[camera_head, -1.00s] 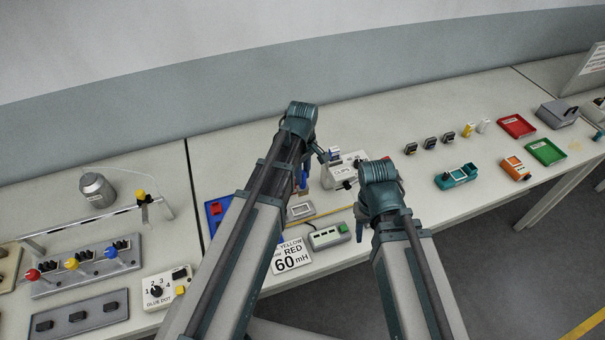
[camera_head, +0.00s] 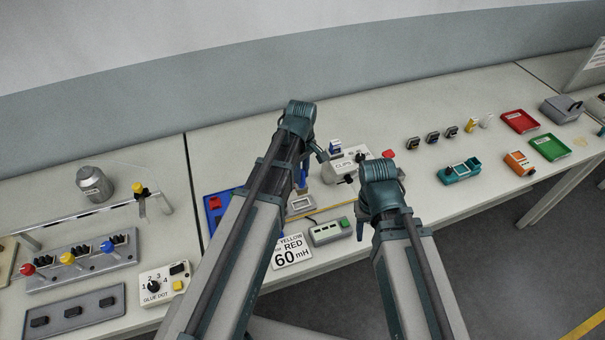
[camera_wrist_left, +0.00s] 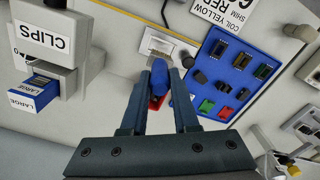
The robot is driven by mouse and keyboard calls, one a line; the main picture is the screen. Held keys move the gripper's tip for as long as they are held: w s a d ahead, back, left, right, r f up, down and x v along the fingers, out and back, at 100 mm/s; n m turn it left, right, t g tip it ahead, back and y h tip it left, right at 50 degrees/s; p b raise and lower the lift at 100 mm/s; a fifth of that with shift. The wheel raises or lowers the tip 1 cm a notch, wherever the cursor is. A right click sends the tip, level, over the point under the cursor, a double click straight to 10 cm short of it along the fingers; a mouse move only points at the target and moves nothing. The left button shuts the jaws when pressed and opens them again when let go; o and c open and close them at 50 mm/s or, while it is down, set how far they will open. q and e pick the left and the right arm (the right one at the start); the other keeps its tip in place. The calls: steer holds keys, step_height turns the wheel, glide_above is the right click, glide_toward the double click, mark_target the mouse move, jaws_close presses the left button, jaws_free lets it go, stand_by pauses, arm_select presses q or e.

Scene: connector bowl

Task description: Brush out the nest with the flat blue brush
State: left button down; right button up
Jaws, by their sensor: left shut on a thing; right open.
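My left gripper (camera_wrist_left: 158,92) is shut on the blue brush (camera_wrist_left: 159,74), which shows as a blue handle between its fingers. In the head view the blue brush (camera_head: 301,180) is partly hidden by my left arm. The nest, a small pale rectangular fixture (camera_head: 300,203), lies on the bench just below the brush. In the left wrist view the nest (camera_wrist_left: 160,44) is right beyond the brush tip; whether they touch I cannot tell. My right gripper (camera_head: 361,226) is open, mostly hidden by its arm, right of the nest.
A blue parts tray (camera_wrist_left: 232,28) lies beside the nest. A CLIPS dispenser (camera_wrist_left: 40,42) stands on the other side. A grey box with a green button (camera_head: 330,231) and a YELLOW/RED 60 mH card (camera_head: 291,251) are in front.

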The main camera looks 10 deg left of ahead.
mark_target(298, 188)
arm_select(q)
steer(key=shift+s+a+f+b, duration=0.1)
steer(key=shift+a+f+b, duration=0.05)
steer(key=shift+f+b, duration=0.7)
steer(key=shift+s+a+f+b, duration=0.1)
steer(key=shift+a+f+b, duration=0.05)
steer(key=shift+f+b, duration=0.65)
steer(key=shift+s+a+f+b, duration=0.15)
steer(key=shift+f+b, duration=0.5)
steer(key=shift+f, duration=0.35)
steer(key=shift+f+b, duration=0.7)
steer(key=shift+w+d, duration=0.2)
steer(key=shift+w+d+r, duration=0.1)
steer(key=shift+w+d, duration=0.2)
steer(key=shift+d, duration=0.2)
steer(key=shift+s+a, duration=0.1)
steer(key=shift+a, duration=0.05)
steer(key=shift+s+a, duration=0.35)
steer(key=shift+a, duration=0.2)
steer(key=shift+w+d, duration=0.1)
steer(key=shift+d, duration=0.05)
steer(key=shift+w+d, duration=0.3)
steer(key=shift+d, duration=0.25)
